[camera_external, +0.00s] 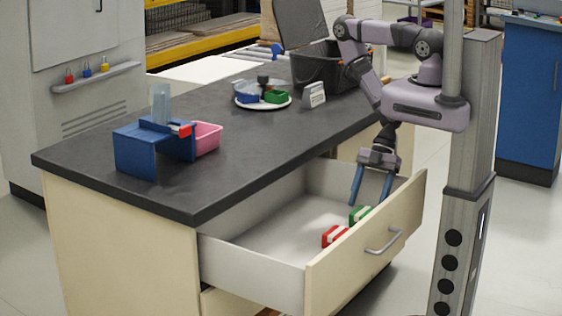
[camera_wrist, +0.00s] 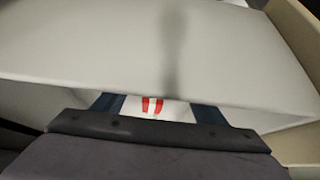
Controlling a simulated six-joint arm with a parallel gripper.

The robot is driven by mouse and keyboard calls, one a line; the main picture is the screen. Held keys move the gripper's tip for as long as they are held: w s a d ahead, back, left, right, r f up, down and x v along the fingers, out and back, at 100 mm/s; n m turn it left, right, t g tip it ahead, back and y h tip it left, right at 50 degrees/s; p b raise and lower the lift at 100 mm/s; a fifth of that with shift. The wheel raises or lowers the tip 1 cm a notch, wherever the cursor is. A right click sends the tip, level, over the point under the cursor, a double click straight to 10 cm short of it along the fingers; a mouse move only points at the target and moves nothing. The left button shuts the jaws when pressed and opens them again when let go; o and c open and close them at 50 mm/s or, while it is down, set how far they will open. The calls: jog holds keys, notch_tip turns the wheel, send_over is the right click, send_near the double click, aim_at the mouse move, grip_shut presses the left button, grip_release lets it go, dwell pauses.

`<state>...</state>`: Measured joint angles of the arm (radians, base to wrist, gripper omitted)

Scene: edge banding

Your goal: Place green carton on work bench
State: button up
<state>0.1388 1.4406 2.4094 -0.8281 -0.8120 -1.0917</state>
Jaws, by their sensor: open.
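The green carton (camera_external: 360,215) has a pale stripe and lies in the open drawer, near its front panel. The work bench (camera_external: 240,142) has a dark top and stands beside and above the drawer. My gripper (camera_external: 371,194) points down over the drawer, its two blue fingers apart, just above and close to the green carton. I cannot tell from this view whether they touch it. In the wrist view my gripper (camera_wrist: 157,107) shows blue fingers at the bottom, with a red carton (camera_wrist: 152,105) with a white stripe visible between them. The green carton is not seen there.
The red carton (camera_external: 335,235) also lies in the drawer (camera_external: 285,238). On the bench are a blue stand (camera_external: 150,150), a pink bin (camera_external: 207,138), a white plate (camera_external: 242,103) with items and a black crate (camera_external: 312,70). The bench top's middle is clear.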

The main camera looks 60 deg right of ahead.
aim_at(365, 210)
jog(key=shift+x, duration=1)
jog(key=c, duration=1.3)
jog(key=shift+o, duration=0.2)
jog(key=shift+r, duration=0.1)
notch_tip(365, 210, up, 18)
jog(key=p, duration=1.6)
